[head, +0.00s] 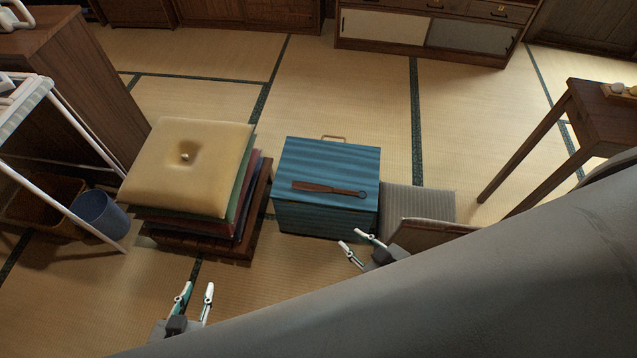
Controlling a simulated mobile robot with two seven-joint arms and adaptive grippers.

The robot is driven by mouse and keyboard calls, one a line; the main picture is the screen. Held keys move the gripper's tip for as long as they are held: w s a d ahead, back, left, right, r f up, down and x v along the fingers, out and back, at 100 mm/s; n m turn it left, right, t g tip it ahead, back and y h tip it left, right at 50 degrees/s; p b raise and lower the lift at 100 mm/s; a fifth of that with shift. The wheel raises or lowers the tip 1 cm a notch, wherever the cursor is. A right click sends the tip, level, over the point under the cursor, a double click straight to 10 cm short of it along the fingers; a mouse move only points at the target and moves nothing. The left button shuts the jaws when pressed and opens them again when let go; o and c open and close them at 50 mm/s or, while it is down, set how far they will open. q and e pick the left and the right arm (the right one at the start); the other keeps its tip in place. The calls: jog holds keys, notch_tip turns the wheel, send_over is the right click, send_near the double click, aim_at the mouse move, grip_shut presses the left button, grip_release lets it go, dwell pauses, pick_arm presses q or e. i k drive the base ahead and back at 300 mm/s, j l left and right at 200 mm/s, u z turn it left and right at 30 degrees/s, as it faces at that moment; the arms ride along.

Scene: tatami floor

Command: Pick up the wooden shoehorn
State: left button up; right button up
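The wooden shoehorn (325,188) is dark brown and lies flat on top of a blue striped box (328,160). A small ring is at its right end. My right gripper (355,241) is open and empty, just in front of the box's lower right corner, below and to the right of the shoehorn. My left gripper (196,289) is open and empty, low in the picture in front of the cushion stack, well away from the shoehorn.
A cushion stack (188,165) stands left of the box. A grey seat (418,202) is close on its right. A blue bin (100,215) and white-framed rack (75,140) are at left, a wooden table (600,115) at right. Tatami behind the box is clear.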

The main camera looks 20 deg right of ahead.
aim_at(301, 186)
jog(key=l+u, duration=0.3)
jog(key=l, duration=0.2)
jog(key=k+l+u, duration=0.1)
jog(key=l+u, duration=0.15)
jog(key=l, duration=0.2)
jog(key=k+l+u, duration=0.15)
jog(key=l, duration=0.2)
jog(key=k+l+u, duration=0.1)
jog(key=l, duration=0.25)
jog(key=k, duration=0.1)
